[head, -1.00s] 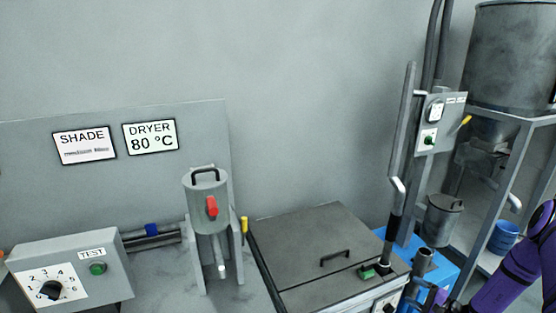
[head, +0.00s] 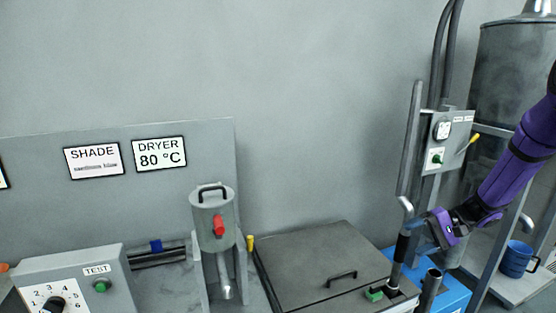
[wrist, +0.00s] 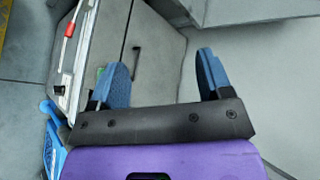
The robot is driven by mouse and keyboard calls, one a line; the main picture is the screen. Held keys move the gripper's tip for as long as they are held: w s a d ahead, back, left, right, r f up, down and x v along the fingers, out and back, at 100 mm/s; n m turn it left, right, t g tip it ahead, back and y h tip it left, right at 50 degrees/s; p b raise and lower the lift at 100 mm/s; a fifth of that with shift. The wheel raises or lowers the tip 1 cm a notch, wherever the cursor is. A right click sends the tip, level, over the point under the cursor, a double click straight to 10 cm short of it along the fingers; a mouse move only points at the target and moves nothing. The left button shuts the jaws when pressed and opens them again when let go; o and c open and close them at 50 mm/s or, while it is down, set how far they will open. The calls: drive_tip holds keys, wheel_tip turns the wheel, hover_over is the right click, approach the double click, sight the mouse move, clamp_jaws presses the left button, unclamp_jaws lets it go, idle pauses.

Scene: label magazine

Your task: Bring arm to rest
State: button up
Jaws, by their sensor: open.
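My gripper (head: 425,228) is at the right in the head view, at the end of my purple arm. It is beside the grey upright lever with the black grip (head: 402,245), in front of the metal stand. In the wrist view my gripper (wrist: 165,85) shows two blue fingers spread wide with nothing between them. I cannot tell in the head view whether the fingers touch the lever.
A grey lidded box (head: 315,262) with a black handle is left of my gripper. A blue box (head: 448,292) is below it. A switch panel (head: 447,142) and a large metal drum (head: 512,75) stand behind. A blue mug (head: 516,258) sits on the stand's shelf.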

drive_tip(key=s+a+r+n+g+h, duration=0.1)
drive_tip(key=s+a+r+n+h, duration=0.2)
drive_tip(key=s+r, duration=0.45)
drive_tip(key=s+a+r+h, duration=0.3)
drive_tip(key=s+a+r, duration=0.15)
drive_tip(key=r, duration=0.55)
drive_tip(key=s+r+n+t+h, duration=0.1)
drive_tip(key=s+r+t+h, duration=0.1)
drive_tip(key=s, duration=0.7)
drive_tip(key=s+r+t+h, duration=0.3)
drive_tip(key=s+r, duration=0.3)
drive_tip(key=s, duration=0.4)
drive_tip(key=shift+n+h, duration=0.4)
drive_tip(key=shift+h, duration=0.1)
drive_tip(key=shift+a+r, duration=0.1)
